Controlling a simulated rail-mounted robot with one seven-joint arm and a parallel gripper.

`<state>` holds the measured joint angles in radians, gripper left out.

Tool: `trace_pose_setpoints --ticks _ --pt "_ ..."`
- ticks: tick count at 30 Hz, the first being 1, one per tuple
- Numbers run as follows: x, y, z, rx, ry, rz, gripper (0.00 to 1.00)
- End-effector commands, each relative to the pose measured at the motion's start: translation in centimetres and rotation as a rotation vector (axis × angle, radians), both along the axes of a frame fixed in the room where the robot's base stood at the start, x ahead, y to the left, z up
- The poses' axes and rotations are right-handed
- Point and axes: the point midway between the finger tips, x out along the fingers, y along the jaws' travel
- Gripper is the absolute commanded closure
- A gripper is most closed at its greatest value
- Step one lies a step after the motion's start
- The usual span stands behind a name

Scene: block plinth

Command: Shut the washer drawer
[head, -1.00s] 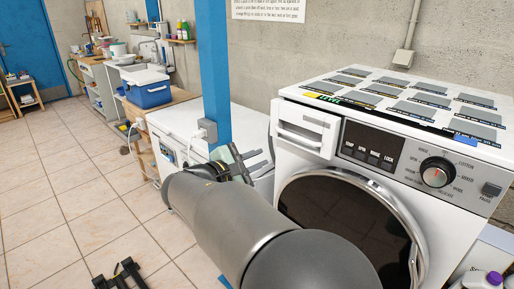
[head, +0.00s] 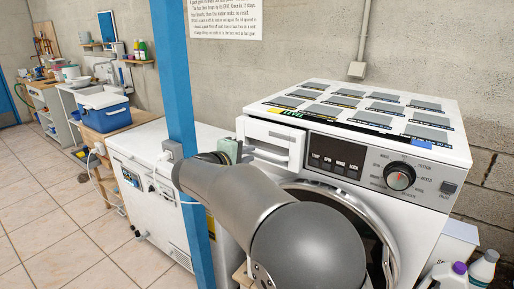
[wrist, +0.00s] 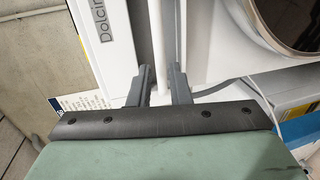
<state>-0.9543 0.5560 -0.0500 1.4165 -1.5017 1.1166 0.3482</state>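The washer drawer (head: 268,142) is a white panel with a recessed handle at the top left of the white washer (head: 330,215). From this angle I cannot tell exactly how far it stands out. My gripper's green body (head: 230,150) shows just left of the drawer in the head view, partly behind my arm, with its fingers hidden. In the wrist view my gripper (wrist: 161,75) has its two grey fingers apart, with a narrow gap between them. White upright edges show beyond the gap; I see nothing clearly held. The drawer cannot be surely picked out in the wrist view.
A blue post (head: 180,90) stands close left of my gripper. A white chest unit (head: 150,170) is behind it. The round washer door (head: 335,220) is below the drawer, partly behind my arm. Bottles (head: 483,268) stand at the lower right. Open tiled floor lies left.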

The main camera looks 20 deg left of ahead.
Motion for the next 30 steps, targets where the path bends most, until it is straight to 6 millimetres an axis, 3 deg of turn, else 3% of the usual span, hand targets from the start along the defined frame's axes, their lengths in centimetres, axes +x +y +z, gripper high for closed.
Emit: trace_pose_setpoints --ticks 3,9,20,23,30 --pt "2.2 -0.6 -0.3 -0.002 0.000 -0.003 0.83" --pt "4.4 -1.2 -0.9 -0.002 0.001 -0.001 0.83" --pt "5.1 -1.3 -1.1 -0.001 0.000 0.001 0.83" --pt "5.0 -1.3 -1.1 -0.001 0.000 0.001 1.00" --pt "6.0 -1.6 -1.3 0.001 0.000 -0.002 1.00"
